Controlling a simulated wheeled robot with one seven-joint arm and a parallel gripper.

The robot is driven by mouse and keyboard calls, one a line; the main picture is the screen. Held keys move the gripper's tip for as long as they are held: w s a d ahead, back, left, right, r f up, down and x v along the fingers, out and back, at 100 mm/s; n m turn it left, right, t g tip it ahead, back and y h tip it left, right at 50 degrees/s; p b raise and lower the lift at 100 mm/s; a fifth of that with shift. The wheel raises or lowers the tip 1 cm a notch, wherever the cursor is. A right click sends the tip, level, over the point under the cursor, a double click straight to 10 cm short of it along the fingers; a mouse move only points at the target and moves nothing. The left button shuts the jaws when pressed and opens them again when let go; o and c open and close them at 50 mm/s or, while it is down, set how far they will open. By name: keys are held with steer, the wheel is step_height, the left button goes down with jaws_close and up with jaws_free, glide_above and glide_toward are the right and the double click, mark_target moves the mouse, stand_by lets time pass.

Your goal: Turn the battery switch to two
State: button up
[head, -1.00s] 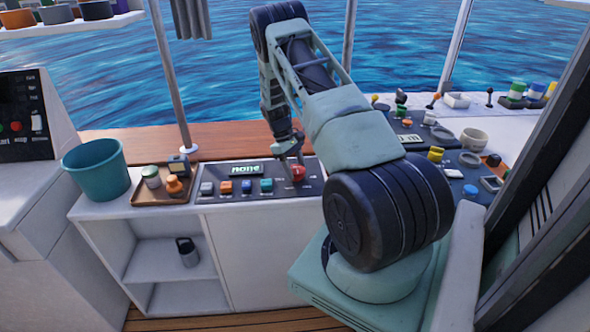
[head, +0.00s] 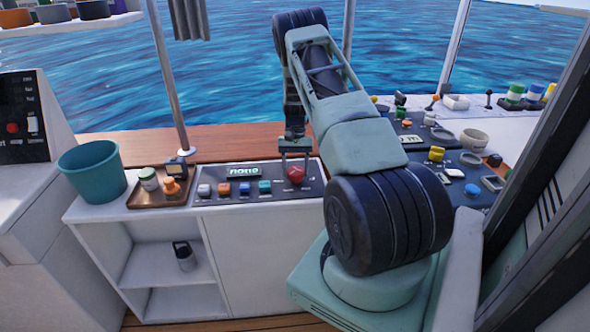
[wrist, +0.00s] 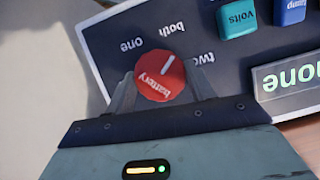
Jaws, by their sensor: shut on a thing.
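The red battery switch (head: 295,174) is a round knob at the right end of the dark panel. In the wrist view the knob (wrist: 160,80) is marked "battery", with labels "one", "both" and "two" around it. Its white line points between "both" and "two". My gripper (head: 294,170) is shut on the knob from above, one finger on each side; in the wrist view my gripper (wrist: 161,88) shows the same hold. The display (head: 243,170) reads "none".
Several coloured buttons (head: 245,188) line the panel left of the knob. A tray (head: 146,201) with small jars and a teal bucket (head: 93,172) stand further left. Another console (head: 409,131) with controls lies to the right. A window post (head: 168,75) rises behind the counter.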

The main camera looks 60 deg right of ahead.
steer(key=m+t, duration=0.1)
steer(key=m, duration=0.2)
steer(key=shift+s+d+m+y, duration=0.1)
steer(key=shift+m+y, duration=0.2)
steer(key=shift+m, duration=0.1)
steer(key=shift+m+t, duration=0.9)
steer(key=shift+m, duration=1)
steer(key=o, duration=1)
steer(key=shift+s, duration=0.1)
steer(key=b+v, duration=0.1)
steer(key=v, duration=1.6)
steer(key=shift+d, duration=0.2)
steer(key=shift+s, duration=0.1)
